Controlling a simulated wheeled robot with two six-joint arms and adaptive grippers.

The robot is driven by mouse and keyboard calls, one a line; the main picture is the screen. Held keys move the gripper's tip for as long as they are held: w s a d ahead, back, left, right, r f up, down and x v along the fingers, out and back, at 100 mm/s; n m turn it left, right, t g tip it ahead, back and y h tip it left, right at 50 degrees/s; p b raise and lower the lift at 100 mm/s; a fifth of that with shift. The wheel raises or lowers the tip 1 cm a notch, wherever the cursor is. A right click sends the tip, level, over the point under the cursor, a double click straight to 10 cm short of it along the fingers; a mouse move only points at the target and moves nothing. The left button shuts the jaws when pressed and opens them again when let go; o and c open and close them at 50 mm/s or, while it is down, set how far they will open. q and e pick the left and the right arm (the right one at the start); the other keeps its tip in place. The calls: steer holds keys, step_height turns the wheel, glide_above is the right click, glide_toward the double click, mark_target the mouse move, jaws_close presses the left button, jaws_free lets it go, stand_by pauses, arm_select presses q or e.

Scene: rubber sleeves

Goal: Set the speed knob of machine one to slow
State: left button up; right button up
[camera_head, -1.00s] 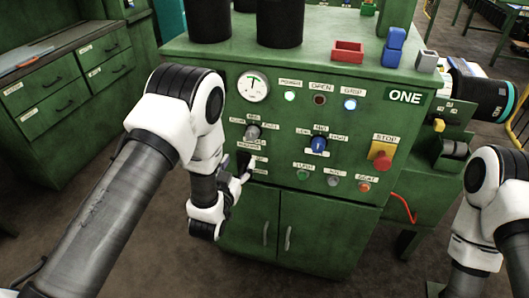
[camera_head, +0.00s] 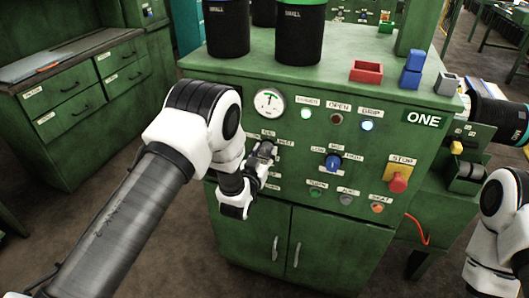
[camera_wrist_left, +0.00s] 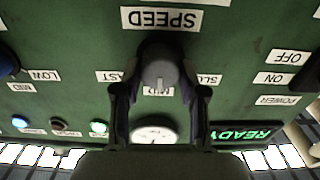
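The speed knob (camera_wrist_left: 160,68) of machine one is a dark grey knob under an upside-down SPEED label in the left wrist view. Its pale mark points down towards the MID label, between FAST on the left and the partly covered SLOW on the right. My left gripper (camera_wrist_left: 160,92) is open, with one finger on each side of the knob; I cannot tell whether they touch it. In the head view, my left gripper (camera_head: 262,156) is at the front panel of machine one (camera_head: 300,225) and covers part of the knob. My right gripper is out of view.
A blue knob (camera_head: 333,162) with LOW, MID and HIGH labels is to the right. A red stop button (camera_head: 398,183) is farther right. A gauge (camera_head: 269,102) and lamps are above. Dark canisters (camera_head: 298,36) and a red tray (camera_head: 366,71) stand on top.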

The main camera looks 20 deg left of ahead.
arm_select(q)
steer(key=shift+c, duration=0.5)
steer(key=shift+n, duration=0.3)
steer(key=n+b, duration=0.2)
steer(key=n, duration=0.2)
steer(key=shift+a, duration=0.1)
steer(key=n+b, duration=0.1)
steer(key=n, duration=0.4)
steer(key=shift+n, duration=0.3)
steer(key=o, duration=1.1)
steer(key=shift+f, duration=0.1)
